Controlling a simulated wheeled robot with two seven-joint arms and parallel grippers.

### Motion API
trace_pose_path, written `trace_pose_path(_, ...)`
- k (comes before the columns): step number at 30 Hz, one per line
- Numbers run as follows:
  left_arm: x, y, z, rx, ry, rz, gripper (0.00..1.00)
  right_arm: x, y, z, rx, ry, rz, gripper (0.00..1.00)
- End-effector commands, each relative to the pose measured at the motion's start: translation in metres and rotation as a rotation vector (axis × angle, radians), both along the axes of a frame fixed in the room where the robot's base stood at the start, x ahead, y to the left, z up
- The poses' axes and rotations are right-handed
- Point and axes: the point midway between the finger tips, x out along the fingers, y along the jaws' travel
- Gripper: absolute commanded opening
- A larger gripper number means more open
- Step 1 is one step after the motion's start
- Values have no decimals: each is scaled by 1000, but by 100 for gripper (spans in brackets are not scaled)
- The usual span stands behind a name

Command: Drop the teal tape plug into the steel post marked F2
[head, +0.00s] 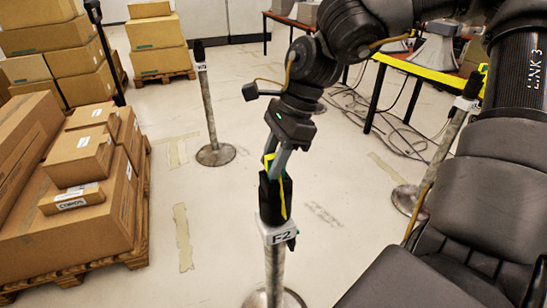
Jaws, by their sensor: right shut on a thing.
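The steel post marked F2 (275,262) stands upright at the lower middle of the head view, with a white F2 label (281,238) under its black head (270,210). My right gripper (274,168) is directly above the post and points down. It is shut on the tape plug, whose small teal part (268,160) shows at the fingers. A yellow strip (283,200) runs down beside the black head. The fingers hide most of the plug, and I cannot tell how deep it sits in the head. My left gripper is not in view.
Another post (208,110) stands behind to the left, and one with yellow tape (440,150) stands to the right. Cardboard boxes (75,205) on a pallet fill the left. Cables (395,135) lie under the table at the back right. The floor between is clear.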

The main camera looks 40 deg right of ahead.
Motion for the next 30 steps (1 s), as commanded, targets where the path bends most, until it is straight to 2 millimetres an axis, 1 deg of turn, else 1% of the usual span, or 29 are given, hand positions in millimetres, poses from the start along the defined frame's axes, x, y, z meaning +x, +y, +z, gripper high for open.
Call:
trace_pose_path(3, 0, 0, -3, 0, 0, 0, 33, 0, 0, -3, 1, -1, 0, 8)
trace_pose_path(8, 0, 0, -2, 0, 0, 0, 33, 0, 0, -1, 1, -1, 0, 8)
trace_pose_path(23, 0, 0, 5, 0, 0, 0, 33, 0, 0, 14, 0, -1, 1, 8)
trace_pose_path(30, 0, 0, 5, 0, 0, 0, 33, 0, 0, 14, 1, -1, 0, 8)
